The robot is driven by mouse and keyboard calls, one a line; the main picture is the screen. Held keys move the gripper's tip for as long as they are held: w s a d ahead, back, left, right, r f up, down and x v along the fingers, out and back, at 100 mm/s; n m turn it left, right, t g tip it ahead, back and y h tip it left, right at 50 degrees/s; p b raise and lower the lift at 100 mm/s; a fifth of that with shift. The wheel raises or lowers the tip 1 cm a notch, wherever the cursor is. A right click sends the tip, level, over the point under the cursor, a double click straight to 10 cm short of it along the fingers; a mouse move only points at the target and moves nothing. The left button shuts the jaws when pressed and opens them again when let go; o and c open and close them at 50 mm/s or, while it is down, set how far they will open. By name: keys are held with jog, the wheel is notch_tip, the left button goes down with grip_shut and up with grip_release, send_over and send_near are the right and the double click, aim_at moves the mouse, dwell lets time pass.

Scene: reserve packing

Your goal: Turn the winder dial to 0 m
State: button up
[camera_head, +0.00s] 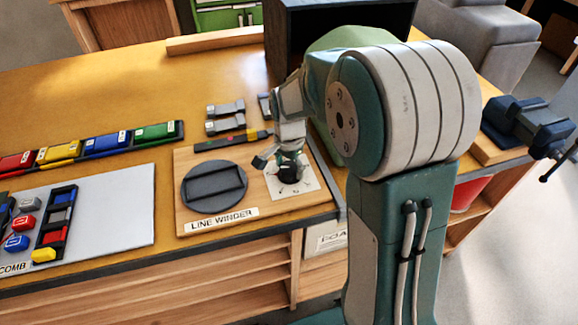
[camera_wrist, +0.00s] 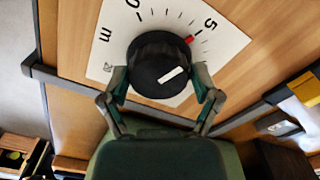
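The winder dial is a round black knob (camera_wrist: 160,65) with a white bar on its face, set on a white scale plate (camera_wrist: 98,62). The plate shows tick marks, an "m" at its left, a figure with a 0 at the top and one with a 5 at the upper right. A red mark sits at the knob's upper right, near the 5. My gripper (camera_wrist: 162,84) is open, with one finger on each side of the knob; contact is unclear. In the head view, my gripper (camera_head: 279,164) is over the knob (camera_head: 290,173) on the line winder board (camera_head: 196,165).
A dark grey round disc (camera_head: 214,185) lies on the board left of the dial. Grey metal pieces (camera_head: 225,117) lie behind it. Coloured trays (camera_head: 106,143) and a light grey mat (camera_head: 120,210) are at left. A dark box stands behind my arm; a blue vise (camera_head: 528,122) is at right.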

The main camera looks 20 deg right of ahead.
jog(key=shift+c, duration=1.1)
jog(key=n, duration=0.5)
jog(key=shift+n, duration=0.4)
jog(key=n, duration=0.4)
jog(key=shift+n, duration=1.8)
jog(key=shift+w, duration=0.1)
jog(key=o, duration=1)
